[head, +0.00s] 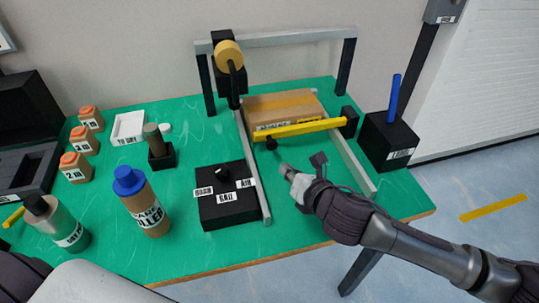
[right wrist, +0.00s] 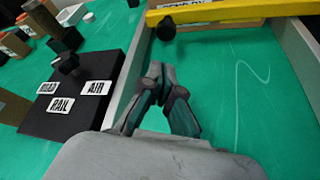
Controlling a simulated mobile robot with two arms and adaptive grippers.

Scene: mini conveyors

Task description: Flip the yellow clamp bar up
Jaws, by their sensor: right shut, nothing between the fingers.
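The yellow clamp bar (head: 300,128) lies roughly level across the front of a cardboard box (head: 280,107), between the rails. Its right end meets a black block (head: 349,121), and a black knob (head: 271,144) hangs below its left end. In the right wrist view the bar (right wrist: 225,11) crosses the top, with the knob (right wrist: 166,30) under it. My right gripper (head: 288,171) is shut and empty, in front of the bar and apart from it. In the right wrist view its fingertips (right wrist: 160,72) are together below the knob. My left gripper is not seen.
A black control box (head: 228,212) with a knob and labels stands left of the near rail (head: 252,165). A grey frame (head: 285,38) with a yellow-ended black arm rises behind. A black block with a blue stick (head: 394,98) stands right. Bottles stand front left.

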